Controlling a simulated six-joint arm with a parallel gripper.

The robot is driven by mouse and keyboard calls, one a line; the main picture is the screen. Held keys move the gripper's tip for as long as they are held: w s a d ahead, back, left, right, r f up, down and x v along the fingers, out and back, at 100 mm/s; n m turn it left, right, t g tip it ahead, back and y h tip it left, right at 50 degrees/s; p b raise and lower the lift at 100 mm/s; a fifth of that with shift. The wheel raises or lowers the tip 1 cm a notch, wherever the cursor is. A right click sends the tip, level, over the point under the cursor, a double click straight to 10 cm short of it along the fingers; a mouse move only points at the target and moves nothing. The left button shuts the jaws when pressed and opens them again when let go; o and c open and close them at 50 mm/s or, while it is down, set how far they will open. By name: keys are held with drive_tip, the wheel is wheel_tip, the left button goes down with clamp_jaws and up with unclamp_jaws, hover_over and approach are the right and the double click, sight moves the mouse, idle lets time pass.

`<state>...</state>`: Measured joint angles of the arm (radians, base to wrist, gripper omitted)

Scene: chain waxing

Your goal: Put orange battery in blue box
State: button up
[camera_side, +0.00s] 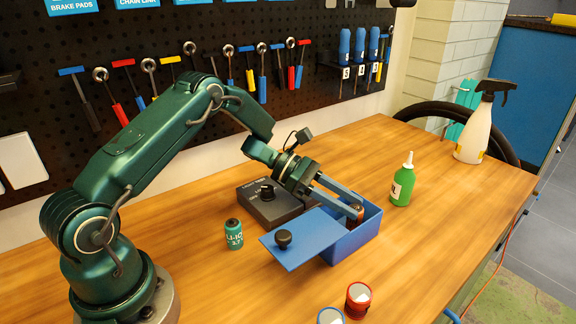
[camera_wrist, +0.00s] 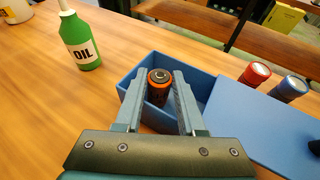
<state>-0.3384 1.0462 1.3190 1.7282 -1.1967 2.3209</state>
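The orange battery (camera_wrist: 158,88) is upright, with a dark body and orange bands, between my two fingertips in the wrist view. In the side view the orange battery (camera_side: 353,207) shows only in part behind a finger. My gripper (camera_side: 354,214) is shut on it, angled down inside the open blue box (camera_side: 352,245). In the wrist view my gripper (camera_wrist: 159,84) has one finger on each side of the battery, and the box (camera_wrist: 205,84) walls surround them. Whether the battery's base touches the box floor is hidden.
A green oil bottle (camera_side: 403,183) stands right. Red (camera_side: 358,300) and blue (camera_side: 331,316) cylinders are in front.

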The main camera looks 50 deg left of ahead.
drive_tip(key=shift+s+f, duration=0.2)
drive_tip(key=shift+f, duration=0.15)
drive_tip(key=v, duration=0.8)
drive_tip(key=r+v, duration=0.1)
drive_tip(key=v, duration=0.3)
drive_tip(key=shift+w, duration=0.25)
drive_tip(key=w+a+r+n+t+y, duration=0.1)
drive_tip(key=w+r+n+t+y, duration=0.25)
drive_tip(key=r+n+y, duration=0.6)
drive_tip(key=w+a+r+n+t+y, duration=0.1)
drive_tip(key=w+r+n+t+y, duration=0.35)
drive_tip(key=n, duration=0.95)
drive_tip(key=s+d+f+n+g, duration=0.2)
drive_tip(key=s+d+n+g, duration=0.1)
drive_tip(key=s+n, duration=0.5)
drive_tip(key=s+d+f+n+g+h, duration=0.1)
drive_tip(key=s+d+f+n+g, duration=0.1)
drive_tip(key=s+n, duration=0.6)
drive_tip(key=s+d+f+n+g+h, duration=0.1)
drive_tip(key=s+d+f+n+g, duration=0.2)
drive_tip(key=s+n, duration=0.6)
drive_tip(key=s+d+g, duration=0.1)
drive_tip(key=s+d, duration=0.1)
drive_tip(key=shift+s, duration=0.35)
